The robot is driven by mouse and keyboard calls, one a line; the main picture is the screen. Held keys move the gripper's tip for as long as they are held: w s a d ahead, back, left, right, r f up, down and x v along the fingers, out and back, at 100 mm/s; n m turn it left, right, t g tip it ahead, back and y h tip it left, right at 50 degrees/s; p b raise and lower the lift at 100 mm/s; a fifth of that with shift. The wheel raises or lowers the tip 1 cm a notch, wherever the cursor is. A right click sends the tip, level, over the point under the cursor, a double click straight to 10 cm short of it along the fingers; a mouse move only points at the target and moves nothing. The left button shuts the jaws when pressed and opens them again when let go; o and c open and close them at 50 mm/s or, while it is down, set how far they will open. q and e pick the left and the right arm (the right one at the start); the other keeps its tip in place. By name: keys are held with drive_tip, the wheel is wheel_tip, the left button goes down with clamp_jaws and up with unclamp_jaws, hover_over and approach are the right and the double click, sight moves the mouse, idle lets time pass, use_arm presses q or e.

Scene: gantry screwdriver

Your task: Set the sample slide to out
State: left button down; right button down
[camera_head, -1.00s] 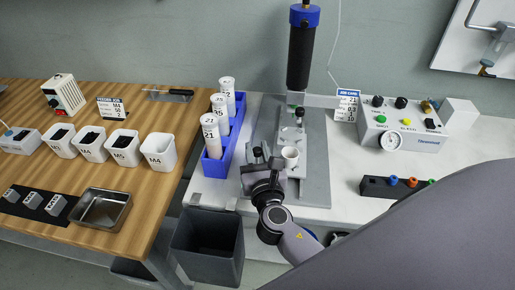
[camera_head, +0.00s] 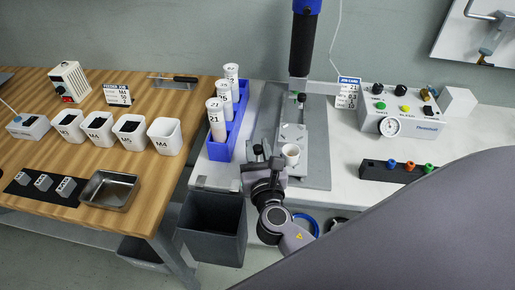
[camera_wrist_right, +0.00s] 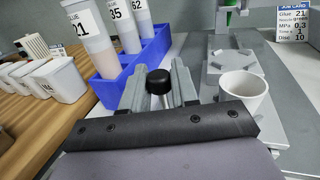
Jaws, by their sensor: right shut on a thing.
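The sample slide (camera_head: 294,134) is a light grey plate on the grey base of the gantry, beneath its black column. A white cup (camera_head: 291,152) stands upright near the slide's front end; it also shows in the right wrist view (camera_wrist_right: 243,90). My right gripper (camera_head: 264,157) is at the front end of the slide, just left of the cup. In the right wrist view its two grey fingers (camera_wrist_right: 159,88) are shut around a post with a round black knob (camera_wrist_right: 158,76). The fingers hide the post's lower part. My left gripper is not in view.
A blue rack (camera_head: 222,145) with several labelled white tubes stands close left of my right gripper. A control box (camera_head: 405,125) and a dark holder with coloured tips (camera_head: 390,171) are to the right. A grey bin (camera_head: 213,225) is below the bench's front edge.

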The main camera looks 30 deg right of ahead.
drive_tip(key=c, duration=1.1)
unclamp_jaws()
drive_tip(key=shift+s+a+f, duration=0.1)
drive_tip(key=shift+s+a, duration=0.05)
drive_tip(key=shift+a, duration=0.05)
drive_tip(key=shift+o, duration=0.7)
wheel_tip(320, 180, up, 20)
drive_tip(key=p, duration=0.8)
